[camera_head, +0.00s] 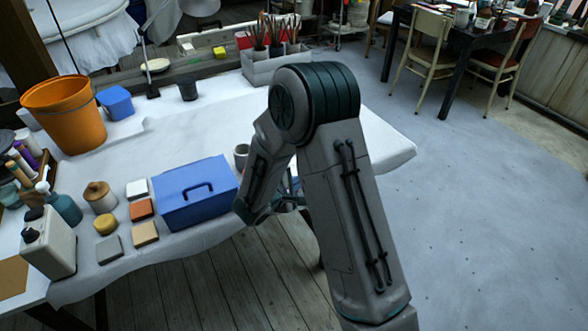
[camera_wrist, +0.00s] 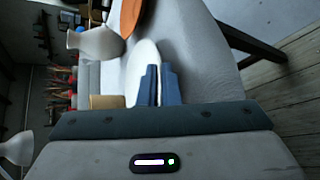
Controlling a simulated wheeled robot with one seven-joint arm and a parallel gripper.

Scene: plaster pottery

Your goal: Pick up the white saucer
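A white oval disc, which looks like the white saucer (camera_wrist: 138,62), is in the middle of the wrist view, seen at a slant. The two blue fingers of my gripper (camera_wrist: 160,85) overlap its lower right part. The fingers stand close together with a narrow gap. I cannot tell whether the saucer's rim is between them. In the head view my gripper (camera_head: 288,202) shows only in part beside the table's near edge. My arm hides most of it, and I cannot make out the saucer there.
A blue box (camera_head: 195,205) stands on the cloth-covered table (camera_head: 205,125), with a small cup (camera_head: 241,156) to its right. An orange bucket (camera_head: 66,115), jars and several small blocks are to the left. A grey holder with brushes (camera_head: 272,68) stands at the back.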

